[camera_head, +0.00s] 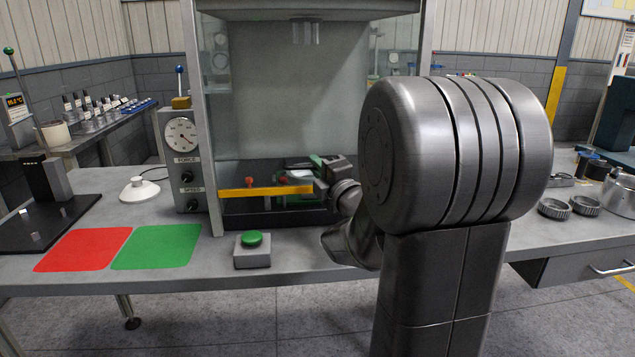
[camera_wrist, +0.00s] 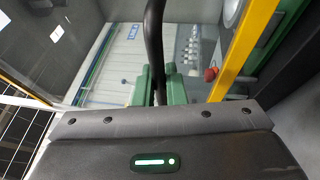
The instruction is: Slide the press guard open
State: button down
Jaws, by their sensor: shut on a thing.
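The press guard (camera_head: 285,100) is a clear panel across the front of the press, with a yellow bar (camera_head: 262,191) along its lower part. In the wrist view the yellow bar (camera_wrist: 246,45) runs diagonally at right. My gripper (camera_head: 318,163) is at the right part of the press front, by the right end of the yellow bar. In the wrist view the green fingers of my gripper (camera_wrist: 158,88) are shut on a black curved handle (camera_wrist: 154,45).
A green button box (camera_head: 252,250) stands before the press. Red (camera_head: 84,249) and green (camera_head: 156,246) mats lie at left, beside the gauge box (camera_head: 183,150). A red knob (camera_wrist: 211,74) shows near the yellow bar. Metal rings (camera_head: 570,206) lie on the bench at right.

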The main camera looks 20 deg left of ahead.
aim_at(307, 31)
notch_tip(307, 31, up, 28)
jog(key=p, duration=1.1)
jog(key=shift+f, duration=0.1)
jog(key=c, duration=1.5)
grip_release()
jog(key=shift+f, duration=0.1)
jog(key=v, duration=1.3)
jog(key=shift+s+d, duration=0.25)
jog(key=shift+d, duration=0.1)
